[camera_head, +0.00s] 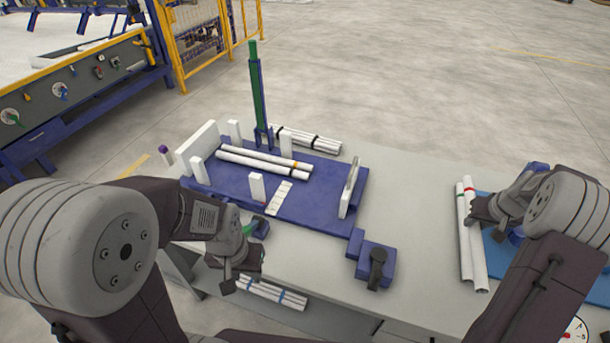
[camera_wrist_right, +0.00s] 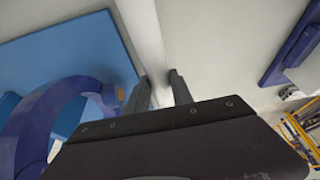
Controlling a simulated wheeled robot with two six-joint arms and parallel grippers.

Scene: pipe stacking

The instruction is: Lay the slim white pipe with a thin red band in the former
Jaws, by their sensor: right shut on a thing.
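The slim white pipe with a thin red band (camera_head: 470,192) is at the right of the table, beside a white pipe with a green band (camera_head: 461,222). My right gripper (camera_head: 481,210) is shut on the red-banded pipe; in the right wrist view a white pipe (camera_wrist_right: 147,38) runs between the fingers (camera_wrist_right: 160,92). Whether it is clear of the table I cannot tell. The former (camera_head: 320,204), a blue base with white upright posts, has two white pipes (camera_head: 262,160) lying in it.
A blue pad (camera_head: 497,262) lies under my right arm. A green post (camera_head: 257,95) stands behind the former. A black-banded bundle (camera_head: 305,138) lies behind it, a blue-banded bundle (camera_head: 272,292) below the front edge. The table (camera_head: 415,200) between former and pipes is clear.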

